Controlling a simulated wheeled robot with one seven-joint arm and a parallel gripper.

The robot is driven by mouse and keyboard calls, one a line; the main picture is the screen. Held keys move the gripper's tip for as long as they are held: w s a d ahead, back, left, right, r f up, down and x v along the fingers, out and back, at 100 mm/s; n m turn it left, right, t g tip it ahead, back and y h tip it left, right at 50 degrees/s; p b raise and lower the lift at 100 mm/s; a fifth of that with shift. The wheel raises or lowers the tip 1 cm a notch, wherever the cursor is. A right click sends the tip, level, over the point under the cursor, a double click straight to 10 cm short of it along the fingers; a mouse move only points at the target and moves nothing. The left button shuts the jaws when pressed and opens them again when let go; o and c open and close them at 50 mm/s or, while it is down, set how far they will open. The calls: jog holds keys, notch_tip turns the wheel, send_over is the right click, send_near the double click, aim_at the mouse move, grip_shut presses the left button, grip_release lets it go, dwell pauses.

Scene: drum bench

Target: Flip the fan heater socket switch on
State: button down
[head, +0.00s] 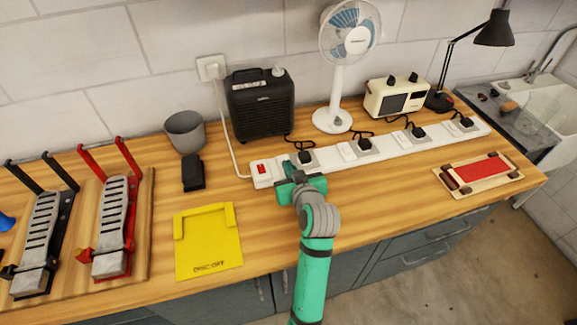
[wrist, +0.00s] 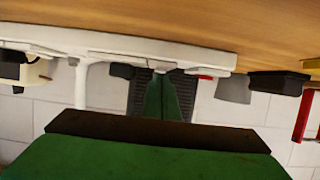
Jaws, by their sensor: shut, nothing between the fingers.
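The black fan heater (head: 261,104) stands at the wall behind the left part of a long white power strip (head: 376,150). Its cable runs to a black plug (head: 305,157) in the leftmost socket. A red switch (head: 262,169) sits at the strip's left end. My green gripper (head: 290,168) is shut and empty at the front of the strip by that leftmost socket, partly covering it. I cannot tell whether it touches. The small socket switch there is hidden. In the upside-down wrist view, my gripper (wrist: 168,100) points at the strip (wrist: 120,48), with the heater (wrist: 187,96) behind.
A white fan (head: 338,85), a cream radio-like box (head: 396,97) and a black lamp (head: 440,99) stand behind the strip. A black block (head: 193,172), grey cup (head: 185,131) and yellow tray (head: 208,255) are left. A red-topped board (head: 478,173) lies right.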

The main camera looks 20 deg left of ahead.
jog(key=shift+r, duration=0.75)
jog(key=shift+r, duration=0.5)
jog(key=v, duration=1.1)
jog(key=shift+s, duration=0.2)
jog(key=shift+w+r, duration=0.1)
jog(key=shift+r, duration=0.05)
